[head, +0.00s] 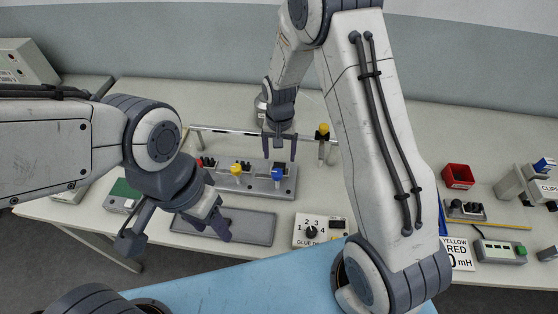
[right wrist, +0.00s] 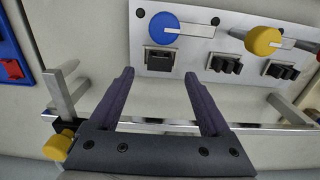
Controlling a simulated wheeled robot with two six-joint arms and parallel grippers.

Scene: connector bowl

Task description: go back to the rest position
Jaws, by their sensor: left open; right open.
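My left gripper (head: 178,236) is open and empty at the left, above the table's front edge. My right gripper (head: 279,157) is open, pointing down by the back edge of a grey panel (head: 255,187) with a blue knob (head: 277,173) and a yellow knob (head: 236,170). In the right wrist view, the open jaws (right wrist: 158,76) have nothing between them but bare table and part of a metal rail. The blue knob (right wrist: 163,27) and yellow knob (right wrist: 263,41) lie beyond the fingertips.
A metal rail (head: 225,131) runs behind the panel, with a yellow-topped clamp (head: 322,132) at its right. A dark tray (head: 245,227) and a numbered dial box (head: 318,230) lie in front. A red bin (head: 458,176) stands at the right. My right arm hides part of the table.

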